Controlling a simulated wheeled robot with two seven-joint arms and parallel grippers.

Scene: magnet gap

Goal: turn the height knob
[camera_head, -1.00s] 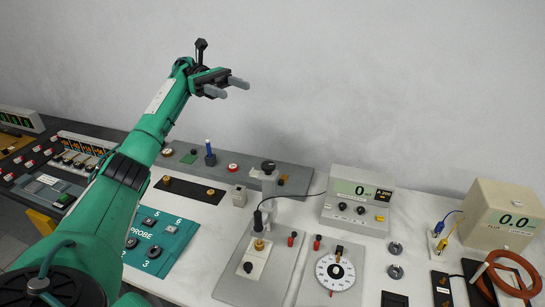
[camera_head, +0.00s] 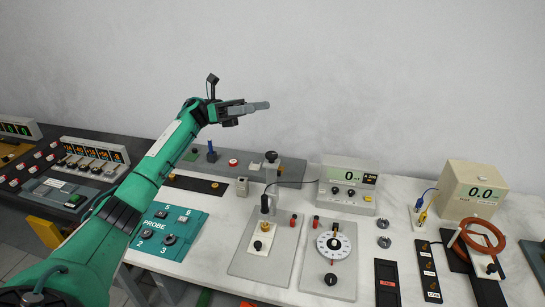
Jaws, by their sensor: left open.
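A black round knob (camera_head: 271,156) tops the upright clear stand (camera_head: 271,178) behind the grey base plate; it may be the height knob, but no label is readable. Other black knobs sit on the dial plate (camera_head: 331,279) and on the small cream block (camera_head: 258,244). My left gripper (camera_head: 248,110) is raised in front of the wall, above and left of the stand's knob and apart from it. It is open and empty, with its grey fingers pointing right; one finger partly hides the other. My right gripper is out of view.
A meter reading 0 (camera_head: 349,179) stands right of the stand. A cream box reading 0.0 (camera_head: 466,189) and an orange coil (camera_head: 481,238) are at the right. A teal PROBE panel (camera_head: 168,231) lies beside my left arm. A thin black cable runs from the stand to the meter.

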